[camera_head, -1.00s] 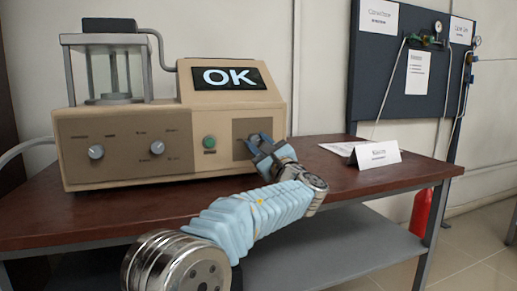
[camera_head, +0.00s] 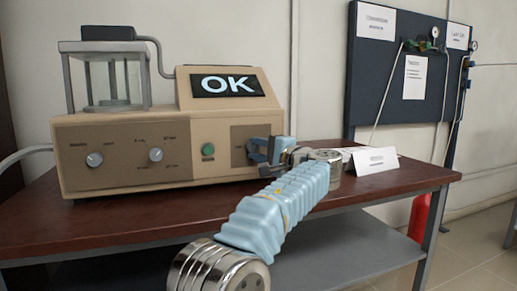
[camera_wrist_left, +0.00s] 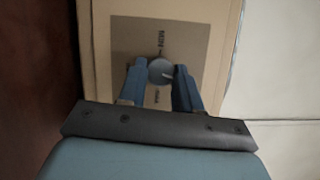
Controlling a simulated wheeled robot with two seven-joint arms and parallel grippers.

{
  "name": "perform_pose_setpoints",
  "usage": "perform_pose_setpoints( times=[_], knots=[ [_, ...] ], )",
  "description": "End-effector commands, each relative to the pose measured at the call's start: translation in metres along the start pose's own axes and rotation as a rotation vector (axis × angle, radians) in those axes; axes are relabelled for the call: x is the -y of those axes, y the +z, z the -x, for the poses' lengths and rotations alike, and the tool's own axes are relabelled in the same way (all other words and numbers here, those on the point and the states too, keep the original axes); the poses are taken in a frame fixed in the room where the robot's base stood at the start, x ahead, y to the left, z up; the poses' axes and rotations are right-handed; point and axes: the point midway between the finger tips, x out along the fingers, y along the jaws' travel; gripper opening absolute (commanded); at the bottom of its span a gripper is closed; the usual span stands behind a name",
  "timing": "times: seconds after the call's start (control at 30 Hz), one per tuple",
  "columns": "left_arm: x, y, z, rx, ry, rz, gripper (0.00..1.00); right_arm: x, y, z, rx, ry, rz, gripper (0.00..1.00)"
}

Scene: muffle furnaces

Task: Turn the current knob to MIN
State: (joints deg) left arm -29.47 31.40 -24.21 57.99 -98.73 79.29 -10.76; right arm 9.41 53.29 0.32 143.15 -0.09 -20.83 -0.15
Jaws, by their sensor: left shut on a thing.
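The beige device (camera_head: 100,130) stands on the table with a lit screen reading OK (camera_head: 227,82). The current knob (camera_wrist_left: 160,70) is round and grey, on a brown panel patch (camera_wrist_left: 125,45) in the left wrist view. It has a pale mark on its face. The MIN label (camera_wrist_left: 160,42) shows above it in that view, and another, blurred label lies below. My left gripper (camera_head: 259,150) is at the device's right front, its blue fingers shut on the knob from both sides. In the head view the gripper hides the knob. My right gripper is in neither view.
Two other grey knobs (camera_head: 94,160) (camera_head: 155,155) and a green button (camera_head: 208,150) sit on the device's front. A white folded card (camera_head: 376,160) stands on the table (camera_head: 150,225) right of my gripper. A dark board (camera_head: 380,80) is behind.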

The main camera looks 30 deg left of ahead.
Motion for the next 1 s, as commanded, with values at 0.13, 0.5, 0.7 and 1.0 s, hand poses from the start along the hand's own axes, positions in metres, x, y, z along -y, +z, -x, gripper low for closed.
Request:
perform_pose_setpoints(
  times=[0.13,0.5,0.7,1.0],
  knots=[
    [0.0012,0.0,0.0003,0.002,0.054,0.126,0.03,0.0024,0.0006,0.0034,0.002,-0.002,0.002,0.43],
    [0.0022,0.0006,0.0,0.002,0.19,0.45,0.03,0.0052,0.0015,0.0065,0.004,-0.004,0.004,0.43],
    [0.0026,0.0017,-0.0004,0.004,0.263,0.625,0.03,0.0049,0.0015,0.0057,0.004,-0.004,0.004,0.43],
    [0.0028,0.0032,-0.0011,0.005,0.372,0.888,0.03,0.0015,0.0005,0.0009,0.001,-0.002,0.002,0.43]
  ],
)
